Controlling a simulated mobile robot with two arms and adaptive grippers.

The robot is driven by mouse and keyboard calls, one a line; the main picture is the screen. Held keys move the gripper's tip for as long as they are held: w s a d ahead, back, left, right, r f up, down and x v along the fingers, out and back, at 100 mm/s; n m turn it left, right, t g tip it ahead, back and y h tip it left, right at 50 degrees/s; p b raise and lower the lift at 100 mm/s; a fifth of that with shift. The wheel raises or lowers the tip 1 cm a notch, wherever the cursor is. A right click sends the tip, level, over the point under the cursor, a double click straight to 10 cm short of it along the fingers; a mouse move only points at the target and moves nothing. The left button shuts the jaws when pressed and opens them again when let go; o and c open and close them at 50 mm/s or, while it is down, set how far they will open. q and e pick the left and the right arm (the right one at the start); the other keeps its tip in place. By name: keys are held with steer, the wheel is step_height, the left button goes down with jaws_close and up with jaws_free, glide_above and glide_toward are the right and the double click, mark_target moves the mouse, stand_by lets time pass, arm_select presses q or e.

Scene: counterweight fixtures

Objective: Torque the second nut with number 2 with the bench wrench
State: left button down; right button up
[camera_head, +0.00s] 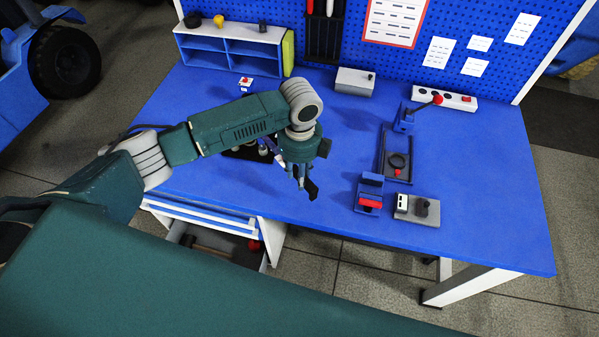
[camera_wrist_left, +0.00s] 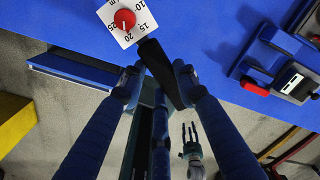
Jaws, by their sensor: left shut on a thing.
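My left gripper (camera_head: 306,190) is over the front middle of the blue bench; in the left wrist view its fingers (camera_wrist_left: 178,82) are shut on a black bar-shaped tool (camera_wrist_left: 160,66), apparently the wrench. My right gripper (camera_wrist_left: 190,132) shows small in the left wrist view, fingers apart and empty, low over the floor. No nut marked 2 is legible. A dark tray (camera_head: 240,153) is partly hidden behind my left arm.
A blue and red clamp (camera_head: 370,192) and a grey block with a dark knob (camera_head: 418,208) stand at the front right. Behind them is a dark fixture with a red-knobbed lever (camera_head: 437,99). A blue shelf (camera_head: 230,52) stands at the back left. An open drawer (camera_head: 215,243) is below.

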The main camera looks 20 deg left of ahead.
arm_select(q)
steer(key=shift+w+r+p, duration=0.1)
steer(key=shift+w+p, duration=0.05)
steer(key=shift+p, duration=0.15)
steer(key=shift+f+b, duration=0.75)
steer(key=shift+f, duration=1)
stand_by(1.5)
stand_by(0.5)
steer(key=shift+s+a+f+m+p, duration=0.1)
steer(key=shift+s+a+m+p, duration=1.2)
steer(key=shift+s+a+p, duration=0.3)
steer(key=shift+s+a+m+p, duration=0.2)
steer(key=shift+s+a+m, duration=0.45)
steer(key=shift+a, duration=0.3)
steer(key=shift+s+a+m+p, duration=0.2)
steer(key=shift+s+a+m, duration=0.45)
steer(key=shift+a, duration=0.25)
